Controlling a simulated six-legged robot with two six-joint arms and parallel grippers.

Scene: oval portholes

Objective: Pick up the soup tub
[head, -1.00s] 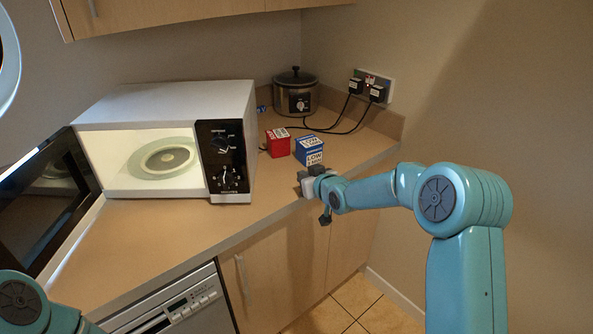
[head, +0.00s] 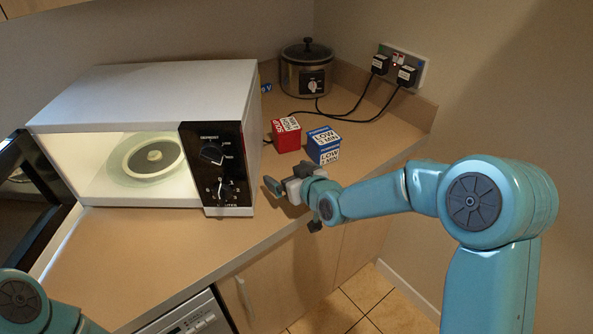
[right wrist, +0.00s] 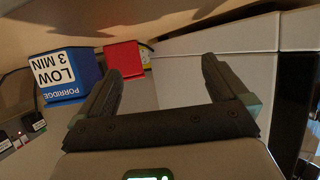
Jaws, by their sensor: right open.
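The soup tub (head: 286,136) is a red box with a white label on its top. It stands on the counter to the right of the microwave, and in the right wrist view the red box (right wrist: 123,54) is partly hidden behind the left-hand finger. My right gripper (head: 291,204) is open and empty, near the counter's front edge and in front of the tub, apart from it. In the right wrist view my right gripper (right wrist: 166,60) has its two dark fingers spread with nothing between them. My left gripper is out of the picture.
A blue porridge tub (head: 323,145) stands close to the right of the soup tub. A slow cooker (head: 306,70) and plugged cables (head: 352,110) are behind. The counter front (head: 190,240) is clear.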

